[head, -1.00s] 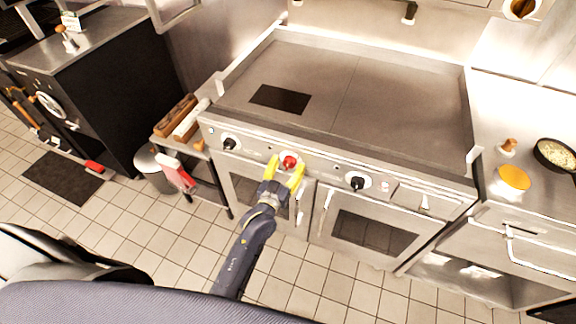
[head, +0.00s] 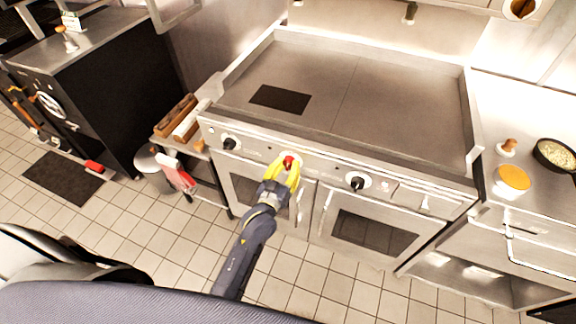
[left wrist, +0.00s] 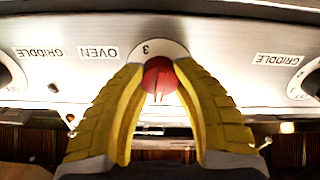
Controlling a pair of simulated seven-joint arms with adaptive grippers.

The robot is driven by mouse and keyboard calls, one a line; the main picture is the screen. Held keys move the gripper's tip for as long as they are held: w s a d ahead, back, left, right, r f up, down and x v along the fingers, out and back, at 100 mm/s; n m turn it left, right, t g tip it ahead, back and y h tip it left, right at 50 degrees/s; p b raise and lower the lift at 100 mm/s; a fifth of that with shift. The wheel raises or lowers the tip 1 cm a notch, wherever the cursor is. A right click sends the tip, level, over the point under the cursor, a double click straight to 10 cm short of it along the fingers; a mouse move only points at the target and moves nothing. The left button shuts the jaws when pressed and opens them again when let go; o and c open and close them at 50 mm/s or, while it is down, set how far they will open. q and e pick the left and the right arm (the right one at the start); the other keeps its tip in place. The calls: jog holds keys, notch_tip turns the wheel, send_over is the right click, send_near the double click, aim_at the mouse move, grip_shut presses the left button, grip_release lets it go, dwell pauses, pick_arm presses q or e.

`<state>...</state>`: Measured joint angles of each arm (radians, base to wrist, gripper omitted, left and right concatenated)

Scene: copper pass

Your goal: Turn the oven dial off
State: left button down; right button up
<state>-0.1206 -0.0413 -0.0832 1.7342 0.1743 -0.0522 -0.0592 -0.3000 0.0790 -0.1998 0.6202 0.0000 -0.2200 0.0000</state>
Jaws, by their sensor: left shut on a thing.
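The red oven dial (head: 289,161) sits on the front panel of the steel range, between two black knobs. In the left wrist view the red dial (left wrist: 159,80) shows under a white disc with a "3" at its top, beside an "OVEN" label. My left gripper (head: 287,168) has yellow fingers, which are shut on the dial from both sides. In the left wrist view the fingertips (left wrist: 158,68) touch its sides and cover part of the disc. My right gripper is not in view.
Black griddle knobs flank the dial, one at left (head: 230,143) and one at right (head: 357,183). Oven doors with handles lie below the panel. A flat griddle top (head: 400,90) is above. A side counter with a pan (head: 556,154) is at right.

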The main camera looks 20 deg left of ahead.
pick_arm(q)
jog(key=shift+f+n, duration=0.15)
jog(key=shift+n, duration=0.25)
jog(key=c, duration=0.8)
grip_release()
jog(key=shift+c, duration=0.2)
jog(key=s+a, duration=0.1)
jog(key=s, duration=1.1)
